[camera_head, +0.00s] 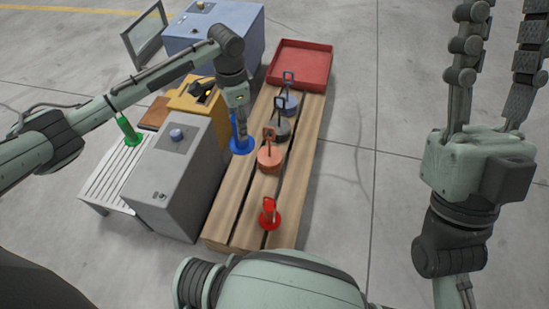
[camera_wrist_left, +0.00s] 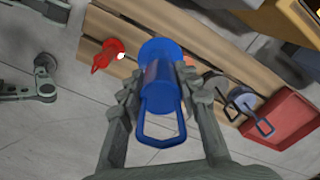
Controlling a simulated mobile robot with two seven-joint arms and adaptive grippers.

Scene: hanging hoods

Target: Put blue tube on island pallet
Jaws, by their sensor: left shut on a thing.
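The blue tube (camera_head: 242,146) has a round flange and a loop handle. My left gripper (camera_head: 239,118) is shut on it from above, over the left part of the wooden pallet (camera_head: 225,218). In the left wrist view the blue tube (camera_wrist_left: 161,88) sits between both fingers, with its flange toward the planks. I cannot tell whether the flange touches the planks. My right gripper (camera_head: 499,30) is open and empty at the right, fingers apart and pointing up, away from the pallet.
On the pallet stand a red tube (camera_head: 269,214), an orange weight (camera_head: 269,158), a grey one (camera_head: 279,128), a blue-grey one (camera_head: 286,102) and a red tray (camera_head: 300,66). Grey (camera_head: 176,175) and yellow (camera_head: 200,104) machines stand left. A green tube (camera_head: 129,132) is on the slatted bench (camera_head: 109,180).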

